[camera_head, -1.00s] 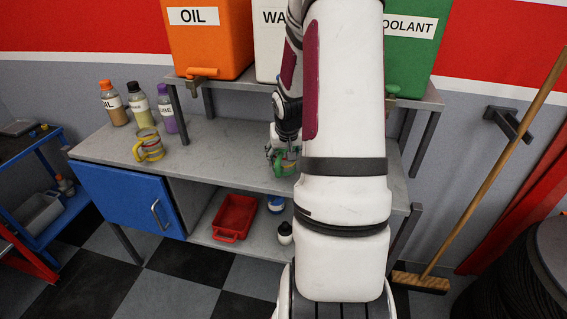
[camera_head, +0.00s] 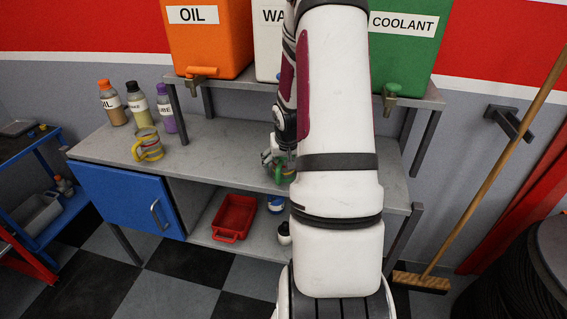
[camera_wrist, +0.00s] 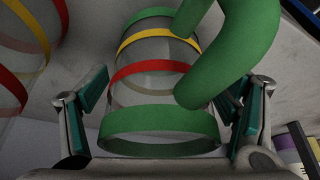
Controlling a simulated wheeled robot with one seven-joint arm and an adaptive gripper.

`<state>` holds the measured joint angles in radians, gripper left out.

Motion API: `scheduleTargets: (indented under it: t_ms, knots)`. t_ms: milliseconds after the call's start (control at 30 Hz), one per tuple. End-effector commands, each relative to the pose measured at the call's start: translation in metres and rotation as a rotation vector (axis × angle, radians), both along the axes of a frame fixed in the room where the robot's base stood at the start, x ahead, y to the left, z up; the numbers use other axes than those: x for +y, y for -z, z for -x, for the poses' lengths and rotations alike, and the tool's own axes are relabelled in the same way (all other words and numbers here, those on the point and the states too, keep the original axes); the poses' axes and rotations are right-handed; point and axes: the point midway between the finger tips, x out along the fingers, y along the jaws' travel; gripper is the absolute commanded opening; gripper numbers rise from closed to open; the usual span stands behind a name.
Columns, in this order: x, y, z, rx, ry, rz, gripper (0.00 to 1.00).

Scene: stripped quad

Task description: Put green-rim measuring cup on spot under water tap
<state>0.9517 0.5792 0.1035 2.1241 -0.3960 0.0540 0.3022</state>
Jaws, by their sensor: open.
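The green-rim measuring cup (camera_head: 286,174) is on or just above the counter at the front of the shelf unit, partly hidden by my arm. My gripper (camera_head: 272,158) is at the cup. In the wrist view the clear cup (camera_wrist: 158,125) with green, yellow and red bands and a thick green handle stands between the fingers of my open gripper (camera_wrist: 165,100). One finger is on each side; I cannot tell whether they touch it. The white water container (camera_head: 268,45) is partly behind my arm. Its tap and the spot under it are hidden.
A yellow-banded cup (camera_head: 150,147) and several bottles (camera_head: 138,104) stand at the counter's left. The orange oil container (camera_head: 207,42) and green coolant container (camera_head: 412,50) flank the water. A red tray (camera_head: 235,217) lies on the lower shelf. The counter's middle (camera_head: 215,150) is clear.

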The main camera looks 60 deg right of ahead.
Motion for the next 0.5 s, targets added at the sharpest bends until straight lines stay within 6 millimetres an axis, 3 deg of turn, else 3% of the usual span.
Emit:
scheduleTargets:
  t_ms: [233,500]
  knots:
    - [0.002,-0.011,0.002,-0.002,0.001,0.001,0.81]
    - [0.015,-0.060,0.017,-0.002,0.001,0.003,0.81]
